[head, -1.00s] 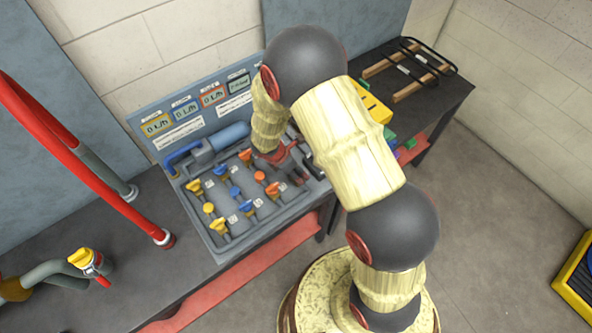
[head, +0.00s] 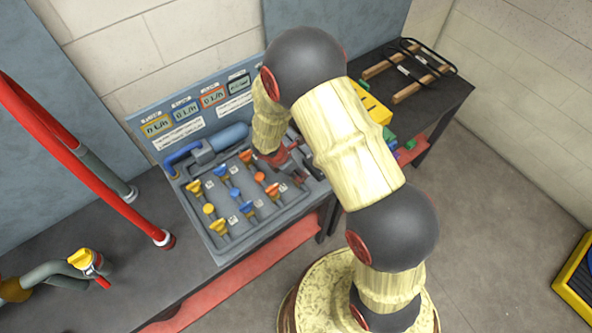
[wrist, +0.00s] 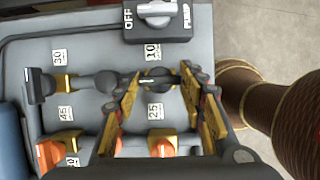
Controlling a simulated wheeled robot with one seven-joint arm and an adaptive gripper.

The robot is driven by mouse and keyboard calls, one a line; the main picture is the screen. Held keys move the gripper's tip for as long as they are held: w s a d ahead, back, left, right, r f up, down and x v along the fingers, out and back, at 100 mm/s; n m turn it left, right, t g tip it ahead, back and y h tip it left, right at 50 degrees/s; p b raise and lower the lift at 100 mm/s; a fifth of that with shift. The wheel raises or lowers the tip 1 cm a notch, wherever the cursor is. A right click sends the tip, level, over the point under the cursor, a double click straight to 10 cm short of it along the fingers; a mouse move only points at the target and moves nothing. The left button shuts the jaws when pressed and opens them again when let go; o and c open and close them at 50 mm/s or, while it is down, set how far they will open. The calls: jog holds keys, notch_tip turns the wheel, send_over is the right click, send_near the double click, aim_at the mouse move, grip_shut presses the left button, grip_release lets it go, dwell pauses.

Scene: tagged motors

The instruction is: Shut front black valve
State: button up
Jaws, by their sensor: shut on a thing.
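The front black valve (wrist: 156,72) is in the wrist view, between my gripper's fingers on the grey panel; the fingers cover part of it. My gripper (wrist: 160,88) is shut on its dark handle. In the head view my gripper (head: 294,172) is over the right end of the panel and hides the valve there. The rear black valve (wrist: 38,86), with a brass body, stands to the left in the wrist view, apart from the fingers.
The grey panel (head: 215,168) also bears yellow, blue and orange valves; an orange valve (wrist: 161,148) is close by my fingers. A pump switch box (wrist: 160,24) sits beside the black valve. A red hose (head: 85,160) rises at the left.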

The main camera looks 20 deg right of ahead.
jog(key=shift+c, duration=0.6)
jog(key=m, duration=0.2)
jog(key=m+g+p, duration=0.1)
jog(key=m, duration=0.1)
jog(key=shift+w+g, duration=0.15)
jog(key=shift+g, duration=0.15)
jog(key=m, duration=0.2)
jog(key=m+g, duration=0.1)
jog(key=m, duration=0.1)
jog(key=shift+w+m+g+p, duration=0.1)
jog(key=shift+m+g+p, duration=0.2)
jog(key=m, duration=0.2)
jog(key=m+g+y, duration=0.1)
jog(key=m, duration=0.2)
jog(key=shift+w+d+g+y+b, duration=0.1)
jog(key=shift+w+g+y+b, duration=0.05)
jog(key=shift+g+y+b, duration=0.2)
jog(key=shift+d+m+g+y, duration=0.1)
jog(key=shift+m+g+y, duration=0.4)
jog(key=shift+m, duration=1.7)
jog(key=shift+y, duration=0.25)
jog(key=o, duration=1.2)
jog(key=shift+c, duration=0.2)
